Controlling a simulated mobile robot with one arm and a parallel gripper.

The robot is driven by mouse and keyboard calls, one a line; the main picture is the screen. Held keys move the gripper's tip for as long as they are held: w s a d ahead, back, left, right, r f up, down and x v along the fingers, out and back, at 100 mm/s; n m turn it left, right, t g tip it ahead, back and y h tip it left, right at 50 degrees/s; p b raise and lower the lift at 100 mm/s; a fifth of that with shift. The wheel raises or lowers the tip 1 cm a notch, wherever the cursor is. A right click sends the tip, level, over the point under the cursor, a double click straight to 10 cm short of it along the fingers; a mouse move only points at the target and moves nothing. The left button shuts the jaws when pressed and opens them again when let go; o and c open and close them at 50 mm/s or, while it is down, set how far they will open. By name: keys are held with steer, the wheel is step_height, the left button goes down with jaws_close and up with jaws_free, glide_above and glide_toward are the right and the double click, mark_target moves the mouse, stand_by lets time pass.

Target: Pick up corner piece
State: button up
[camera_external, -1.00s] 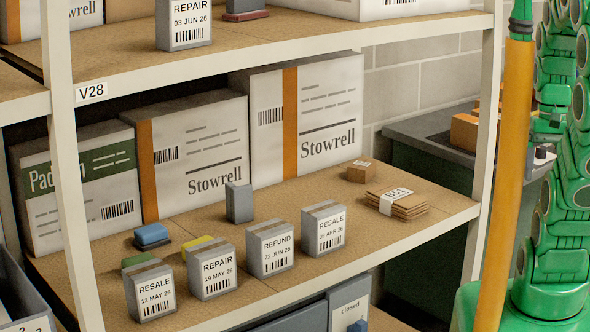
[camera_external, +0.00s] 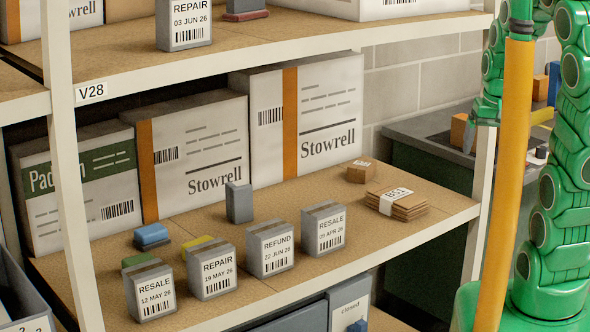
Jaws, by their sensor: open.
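I cannot tell for sure which thing is the corner piece. A plain brown block (camera_external: 459,130) sits on the dark bench behind the rack, on the right. My gripper (camera_external: 472,137) is low over the bench, just right of this block, and partly hides it. It is open, and I see nothing held in it. Its fingers are small and dark here, so touching or apart is unclear. Farther right on the bench are an orange block (camera_external: 540,88), a blue piece (camera_external: 553,84) and a yellow piece (camera_external: 541,116), partly hidden by my arm.
The white rack post (camera_external: 483,150) and an orange upright (camera_external: 505,180) stand in front of the bench. The rack shelf (camera_external: 330,240) holds several grey labelled boxes, a flat cardboard stack (camera_external: 397,203) and large Stowrell cartons (camera_external: 305,120).

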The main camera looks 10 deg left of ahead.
mark_target(244, 195)
steer(key=w+a+f+n+t+y, duration=0.1)
steer(key=w+a+f+t, duration=0.1)
steer(key=w+a, duration=0.6)
steer(key=w+a+f+n+t+y, duration=0.1)
steer(key=w+a+f+t, duration=0.2)
steer(key=a, duration=1)
steer(key=w+a+f+n+y, duration=0.1)
steer(key=w+a+f, duration=0.1)
steer(key=w+a, duration=0.65)
steer(key=s+a+f+t+y, duration=0.1)
steer(key=a+f, duration=0.3)
steer(key=a, duration=0.5)
steer(key=s+a+f+n+t+y, duration=0.1)
steer(key=s+a+f, duration=0.3)
steer(key=a, duration=0.5)
steer(key=s+a+f+n+t+y, duration=0.1)
steer(key=s+a+f+t, duration=0.1)
steer(key=a, duration=0.7)
steer(key=shift+s+f+y, duration=0.2)
steer(key=shift+s+f, duration=0.2)
steer(key=shift+f, duration=0.25)
steer(key=shift+s+f+y, duration=0.2)
steer(key=shift+s+f, duration=0.15)
steer(key=shift+f, duration=0.3)
steer(key=shift+x, duration=1.1)
steer(key=shift+r+x, duration=0.1)
steer(key=shift+x, duration=1.25)
steer(key=shift+r+x, duration=0.15)
steer(key=shift+x, duration=1.25)
